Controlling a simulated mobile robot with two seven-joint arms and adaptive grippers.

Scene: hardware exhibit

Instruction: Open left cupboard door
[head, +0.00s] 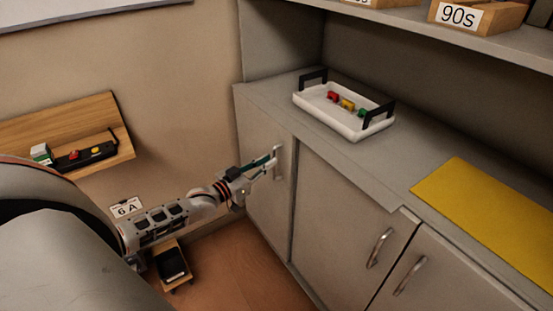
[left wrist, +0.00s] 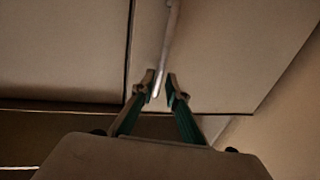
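The left cupboard door (head: 262,205) is a grey panel at the far left of the cabinet, and it looks closed. Its upright metal handle (head: 279,162) is near the door's upper right edge. My left gripper (head: 270,164) is at this handle. In the left wrist view, the handle (left wrist: 169,35) runs down between the two fingertips of my left gripper (left wrist: 160,82). The left finger is close to the bar, and a small gap shows on the right finger's side. Whether either finger touches the bar is unclear. My right gripper is not in view.
A white tray (head: 345,126) with black handles and small coloured blocks stands on the counter. A yellow mat (head: 490,215) lies to the right. Other doors with curved handles (head: 379,247) are beside the left one. A wooden wall shelf (head: 115,130) is at left. Wooden floor (head: 250,275) lies in front.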

